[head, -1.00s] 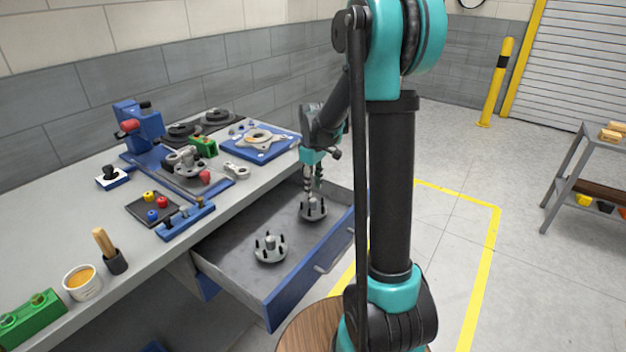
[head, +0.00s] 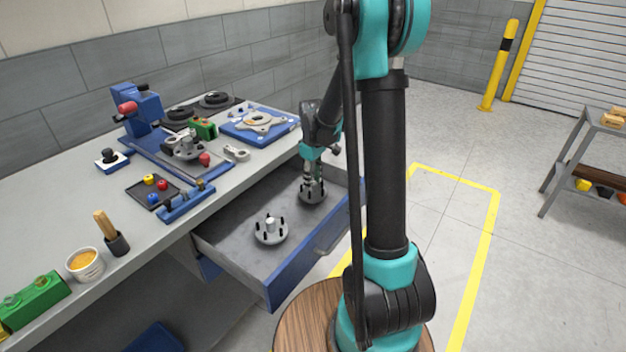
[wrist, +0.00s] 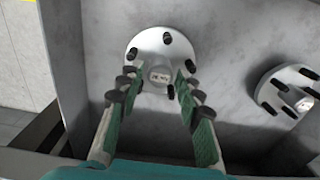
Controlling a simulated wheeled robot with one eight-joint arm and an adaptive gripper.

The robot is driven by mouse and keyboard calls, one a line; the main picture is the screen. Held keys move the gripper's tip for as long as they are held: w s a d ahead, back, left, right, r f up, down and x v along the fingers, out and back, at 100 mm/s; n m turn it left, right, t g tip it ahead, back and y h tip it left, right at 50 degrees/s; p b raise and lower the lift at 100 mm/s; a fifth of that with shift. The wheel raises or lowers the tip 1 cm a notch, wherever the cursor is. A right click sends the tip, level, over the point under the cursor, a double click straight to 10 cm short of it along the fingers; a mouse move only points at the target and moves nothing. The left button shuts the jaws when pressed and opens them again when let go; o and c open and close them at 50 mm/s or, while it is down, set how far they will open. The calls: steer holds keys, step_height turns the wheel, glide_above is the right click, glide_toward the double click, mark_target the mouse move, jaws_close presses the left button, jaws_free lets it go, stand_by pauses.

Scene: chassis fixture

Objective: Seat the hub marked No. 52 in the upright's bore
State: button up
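A grey flanged hub (head: 312,197) with dark studs stands at the far end of the open drawer. In the wrist view this hub (wrist: 150,42) shows a small label on its central boss, too small to read surely. My gripper (wrist: 158,78) is over it, open, with a finger on either side of the boss; contact cannot be told. A second studded hub (head: 270,231) stands nearer in the drawer, and is at the right of the wrist view (wrist: 287,92); its marking is not readable. A grey metal part (head: 186,148), possibly the upright, sits in the blue bench fixture; its bore is not clear.
The blue drawer (head: 290,275) is pulled out, with bare floor around both hubs.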

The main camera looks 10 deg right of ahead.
steer(key=shift+c, duration=0.6)
jaws_close()
steer(key=shift+r, duration=0.25)
steer(key=shift+r, duration=0.75)
steer(key=shift+r, duration=0.15)
steer(key=shift+r, duration=1.4)
